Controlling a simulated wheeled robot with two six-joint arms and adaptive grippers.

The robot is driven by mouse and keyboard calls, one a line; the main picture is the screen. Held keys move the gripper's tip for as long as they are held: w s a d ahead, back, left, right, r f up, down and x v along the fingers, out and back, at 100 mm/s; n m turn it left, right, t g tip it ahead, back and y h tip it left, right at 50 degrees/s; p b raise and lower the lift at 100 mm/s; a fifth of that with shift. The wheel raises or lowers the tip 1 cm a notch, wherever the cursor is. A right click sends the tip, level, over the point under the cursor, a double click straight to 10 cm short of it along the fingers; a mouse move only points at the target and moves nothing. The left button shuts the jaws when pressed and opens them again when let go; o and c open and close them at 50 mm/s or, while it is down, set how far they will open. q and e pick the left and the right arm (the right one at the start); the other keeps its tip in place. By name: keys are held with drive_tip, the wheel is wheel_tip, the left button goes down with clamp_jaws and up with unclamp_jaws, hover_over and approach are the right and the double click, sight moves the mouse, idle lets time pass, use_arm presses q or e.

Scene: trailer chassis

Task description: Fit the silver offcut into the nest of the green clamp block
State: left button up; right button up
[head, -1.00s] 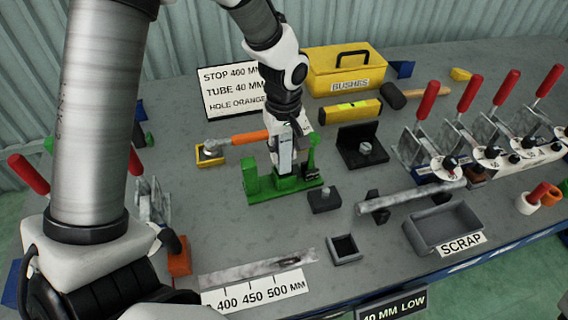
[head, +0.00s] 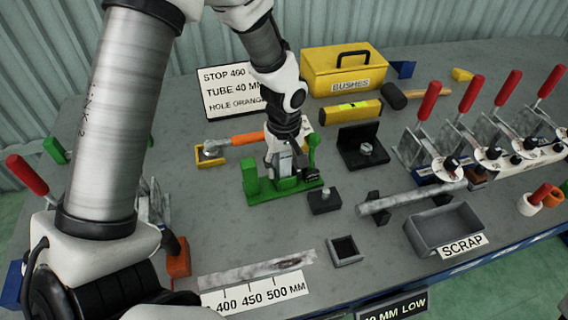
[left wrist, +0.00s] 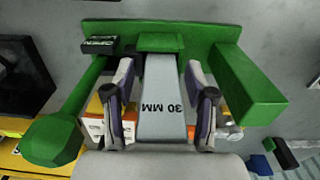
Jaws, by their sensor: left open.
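The silver offcut (left wrist: 161,98), marked 30 MM, stands at the green clamp block (head: 262,190), between its end posts. It also shows in the head view (head: 285,164). In the left wrist view the offcut's far end meets a small green ledge of the clamp block (left wrist: 250,90); whether it is fully seated cannot be told. My left gripper (left wrist: 160,76) is open, with one finger on each side of the offcut and a narrow gap showing. In the head view the left gripper (head: 285,150) is above the block. My right gripper is not in view.
An orange-handled tool (head: 235,140) lies behind the block to the left. A black block with a peg (head: 324,200) and a black angle bracket (head: 362,150) stand close on the right. A scrap tray (head: 445,228) and tube (head: 412,197) lie further right.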

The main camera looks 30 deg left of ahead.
use_arm(q)
wheel_tip(320, 180, up, 12)
drive_tip(key=shift+r, duration=0.2)
idle(0.5)
